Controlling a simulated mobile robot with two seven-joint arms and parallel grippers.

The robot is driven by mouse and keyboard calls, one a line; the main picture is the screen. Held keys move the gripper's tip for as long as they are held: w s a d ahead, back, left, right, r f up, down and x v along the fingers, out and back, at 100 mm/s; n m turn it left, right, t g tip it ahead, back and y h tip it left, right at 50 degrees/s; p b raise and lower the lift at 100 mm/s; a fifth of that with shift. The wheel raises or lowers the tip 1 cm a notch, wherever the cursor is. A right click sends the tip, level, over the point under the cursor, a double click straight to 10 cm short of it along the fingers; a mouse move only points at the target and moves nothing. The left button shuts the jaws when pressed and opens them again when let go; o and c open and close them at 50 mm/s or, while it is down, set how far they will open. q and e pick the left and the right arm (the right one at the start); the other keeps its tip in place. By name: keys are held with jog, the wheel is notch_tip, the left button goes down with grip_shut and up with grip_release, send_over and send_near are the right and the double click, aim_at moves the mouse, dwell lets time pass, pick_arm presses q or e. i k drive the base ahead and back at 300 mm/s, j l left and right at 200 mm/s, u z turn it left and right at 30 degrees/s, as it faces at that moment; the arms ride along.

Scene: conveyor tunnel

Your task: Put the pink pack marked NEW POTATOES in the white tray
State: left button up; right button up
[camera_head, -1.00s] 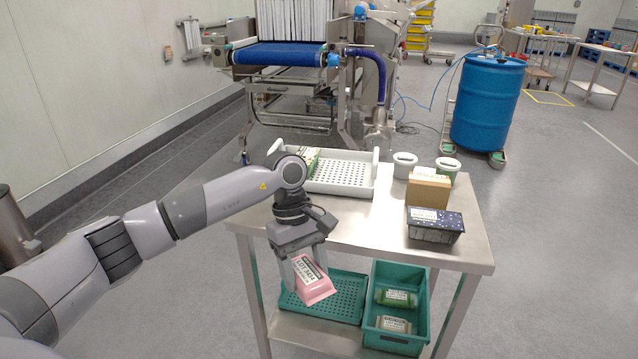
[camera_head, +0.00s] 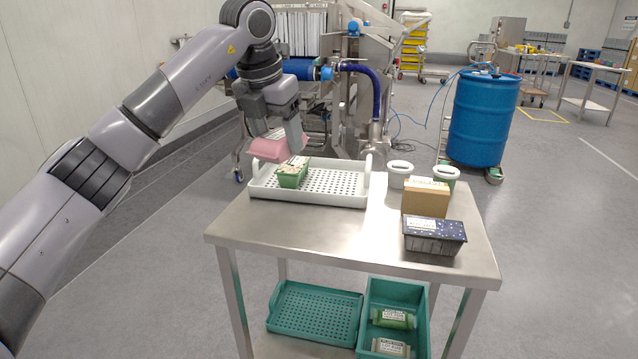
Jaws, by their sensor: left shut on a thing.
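The pink pack (camera_head: 274,149) is held in my left gripper (camera_head: 279,140), which is shut on it. The pack is in the air near the left end of the white tray (camera_head: 330,200), appearing just above its back left corner. Its label is too small to read. The white perforated tray lies on the steel table. A green pack (camera_head: 292,177) sits in the tray's left part, just below and right of the pink pack in the picture. My right gripper is not in view.
Right of the tray stand two white-rimmed tubs (camera_head: 400,172), a cardboard box (camera_head: 426,200) and a dark starry pack (camera_head: 434,238). On the shelf below are a green perforated tray (camera_head: 314,312) and a green crate (camera_head: 420,325) holding packs. The table's front left is clear.

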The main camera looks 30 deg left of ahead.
aim_at(334, 185)
jog(key=i, duration=0.85)
